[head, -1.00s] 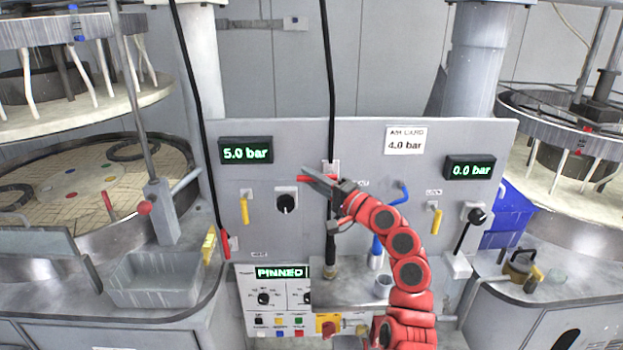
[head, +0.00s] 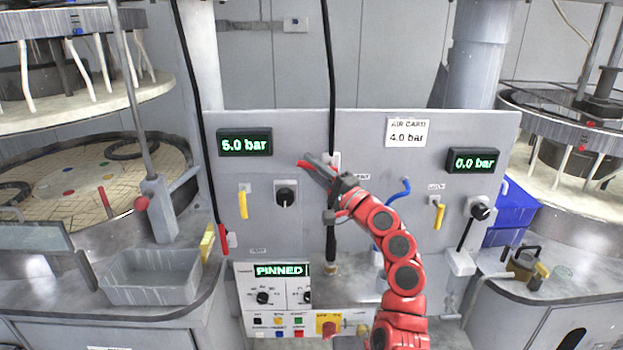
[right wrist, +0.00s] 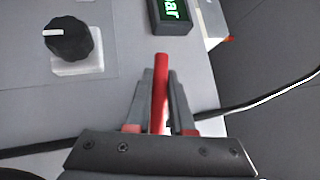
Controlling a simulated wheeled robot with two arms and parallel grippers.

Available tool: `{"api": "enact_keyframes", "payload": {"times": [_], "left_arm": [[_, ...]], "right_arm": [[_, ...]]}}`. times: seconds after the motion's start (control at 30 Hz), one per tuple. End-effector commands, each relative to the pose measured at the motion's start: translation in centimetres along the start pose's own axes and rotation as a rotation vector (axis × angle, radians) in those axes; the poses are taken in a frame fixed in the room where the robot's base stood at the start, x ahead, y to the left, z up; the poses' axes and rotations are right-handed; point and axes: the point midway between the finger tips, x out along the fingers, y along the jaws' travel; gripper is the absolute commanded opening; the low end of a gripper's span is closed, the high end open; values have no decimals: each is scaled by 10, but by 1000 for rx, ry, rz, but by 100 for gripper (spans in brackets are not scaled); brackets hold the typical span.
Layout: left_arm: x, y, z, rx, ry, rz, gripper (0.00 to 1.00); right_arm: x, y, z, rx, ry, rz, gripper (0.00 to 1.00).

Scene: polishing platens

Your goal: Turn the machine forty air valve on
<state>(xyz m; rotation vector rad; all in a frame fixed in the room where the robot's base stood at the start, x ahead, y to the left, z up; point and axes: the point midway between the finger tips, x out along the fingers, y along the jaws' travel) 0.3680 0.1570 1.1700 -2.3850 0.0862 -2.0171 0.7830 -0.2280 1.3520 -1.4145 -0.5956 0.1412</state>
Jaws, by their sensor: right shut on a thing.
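My right gripper (head: 306,162) is in front of the upper middle of the grey valve panel (head: 270,225). In the right wrist view its fingers are shut on a red lever (right wrist: 160,88), which stands up between them. The lever's base and label are hidden, so I cannot tell which valve it belongs to. The left pressure display (head: 244,142) reads about 5.0 bar and the right display (head: 473,160) reads 0.0 bar. A card (head: 407,132) reads 4.0 bar. My left gripper is not in view.
A black hose (head: 331,80) hangs behind my gripper. A grey tray (head: 152,277) stands at left.

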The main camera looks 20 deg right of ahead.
Motion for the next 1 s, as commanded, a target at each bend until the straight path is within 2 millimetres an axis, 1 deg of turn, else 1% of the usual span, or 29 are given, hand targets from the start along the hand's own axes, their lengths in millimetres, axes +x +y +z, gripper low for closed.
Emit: {"api": "enact_keyframes", "payload": {"times": [0.03,0.47,0.9,1.0], "left_arm": [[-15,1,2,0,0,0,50],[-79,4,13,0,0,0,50],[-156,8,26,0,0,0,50],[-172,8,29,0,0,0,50]], "right_arm": [[-2,7,0,33,7,-29,0],[-3,-11,-7,317,88,-313,0],[-9,-28,-15,602,163,-602,0],[-11,-30,-18,666,182,-665,0]]}}
